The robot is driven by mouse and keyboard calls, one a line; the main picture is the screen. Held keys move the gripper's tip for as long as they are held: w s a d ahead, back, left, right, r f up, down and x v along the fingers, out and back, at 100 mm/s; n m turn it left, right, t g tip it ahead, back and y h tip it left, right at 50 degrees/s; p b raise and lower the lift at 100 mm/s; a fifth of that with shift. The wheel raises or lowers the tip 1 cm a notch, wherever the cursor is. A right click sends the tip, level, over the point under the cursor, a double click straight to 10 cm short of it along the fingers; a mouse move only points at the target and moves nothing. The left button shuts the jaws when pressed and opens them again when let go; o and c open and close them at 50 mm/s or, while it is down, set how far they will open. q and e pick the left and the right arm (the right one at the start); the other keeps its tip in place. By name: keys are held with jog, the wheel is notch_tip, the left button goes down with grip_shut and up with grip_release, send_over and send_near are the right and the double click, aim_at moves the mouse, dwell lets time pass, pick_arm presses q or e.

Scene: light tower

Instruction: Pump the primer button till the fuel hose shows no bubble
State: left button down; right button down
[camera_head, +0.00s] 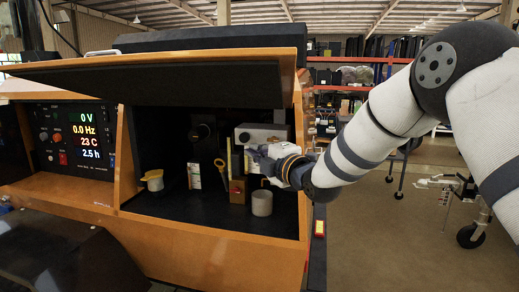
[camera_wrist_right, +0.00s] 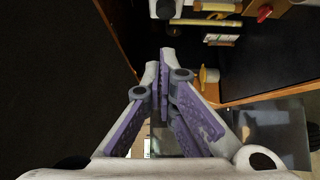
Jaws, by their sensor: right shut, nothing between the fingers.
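My right gripper (camera_head: 262,160) reaches into the open compartment from the right, and its fingers are shut and empty. In the right wrist view, its fingertips (camera_wrist_right: 165,65) meet in front of dark background. A small brown block (camera_head: 238,191) with a red button (camera_wrist_right: 264,13) stands just below and left of the gripper, apart from it in the wrist view. A thin upright yellowish tube (camera_head: 229,158), perhaps the fuel hose, stands behind the block; any bubble is too small to tell. My left gripper is not in view.
A pale cup (camera_head: 262,203) stands right of the block. A yellow-handled piece (camera_head: 220,166), a white tag (camera_head: 194,176) and a yellow-topped cup (camera_head: 153,181) are to the left. A raised lid (camera_head: 170,80) overhangs the compartment; a display panel (camera_head: 75,138) is at far left.

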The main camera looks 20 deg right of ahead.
jog(key=shift+d+f, duration=0.15)
jog(key=shift+f, duration=0.05)
jog(key=shift+s+f, duration=0.1)
jog(key=s+f+m+g+h, duration=0.1)
jog(key=s+f+m+g, duration=0.25)
jog(key=s+f, duration=0.6)
jog(key=s+a+f+m+g, duration=0.1)
jog(key=s+f+m+g, duration=0.3)
jog(key=f, duration=1)
jog(key=s+f+m+g+h, duration=0.15)
jog(key=s+f+m, duration=0.25)
jog(key=s+f, duration=0.55)
jog(key=s+f+m+g, duration=0.3)
jog(key=s, duration=0.8)
jog(key=s+f+m+g, duration=0.3)
jog(key=s+g, duration=0.1)
jog(key=s, duration=0.7)
jog(key=s+f+m+g, duration=0.3)
jog(key=s, duration=0.8)
jog(key=shift+d+f+g+h, duration=0.3)
jog(key=shift+d+f+h, duration=0.1)
jog(key=shift+h, duration=0.05)
